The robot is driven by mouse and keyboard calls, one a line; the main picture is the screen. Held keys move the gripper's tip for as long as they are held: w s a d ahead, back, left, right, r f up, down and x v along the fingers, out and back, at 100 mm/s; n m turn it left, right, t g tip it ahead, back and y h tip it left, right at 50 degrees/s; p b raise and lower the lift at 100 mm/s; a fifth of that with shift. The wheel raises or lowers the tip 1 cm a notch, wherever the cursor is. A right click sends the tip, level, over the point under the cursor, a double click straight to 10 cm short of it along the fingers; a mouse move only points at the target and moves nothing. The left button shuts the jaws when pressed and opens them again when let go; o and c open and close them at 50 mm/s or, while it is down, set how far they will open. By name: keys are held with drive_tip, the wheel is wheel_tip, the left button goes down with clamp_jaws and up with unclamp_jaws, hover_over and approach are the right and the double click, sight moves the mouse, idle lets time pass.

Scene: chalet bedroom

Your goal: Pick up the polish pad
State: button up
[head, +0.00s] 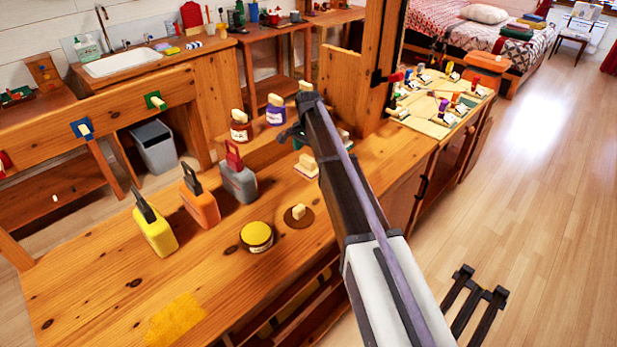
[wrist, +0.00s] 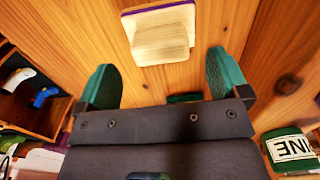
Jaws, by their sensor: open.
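A pale block-handled pad with a purple edge (wrist: 165,40), which looks like the polish pad, lies on the wooden bench top. In the head view it shows just left of my arm (head: 306,167). My gripper (wrist: 163,70) is open above the bench, its two green fingers apart and nothing between them. The pad lies just beyond the fingertips in the wrist view, roughly centred between them. A brown round disc with a pale knob (head: 298,216) lies nearer on the bench; I cannot tell whether it is also a pad.
A yellow tin (head: 257,236) and yellow, orange and grey cans (head: 239,180) stand on the bench. Brown and purple jars (head: 276,110) stand farther back. A green-labelled tin (wrist: 290,148) sits at the wrist view's right. The bench's front left (head: 90,285) is clear.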

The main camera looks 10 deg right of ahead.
sight(308, 158)
wheel_tip(308, 158, down, 5)
drive_tip(key=b, duration=0.5)
drive_tip(key=shift+a+f, duration=0.15)
drive_tip(key=shift+f, duration=0.05)
drive_tip(key=shift+r, duration=0.15)
drive_tip(key=c, duration=0.6)
wheel_tip(308, 158, up, 10)
drive_tip(key=p, duration=1)
drive_tip(key=shift+r+p, duration=0.2)
drive_tip(key=shift+p, duration=0.1)
drive_tip(key=shift+f, duration=0.2)
drive_tip(key=o, duration=0.4)
drive_tip(key=shift+c, duration=1.2)
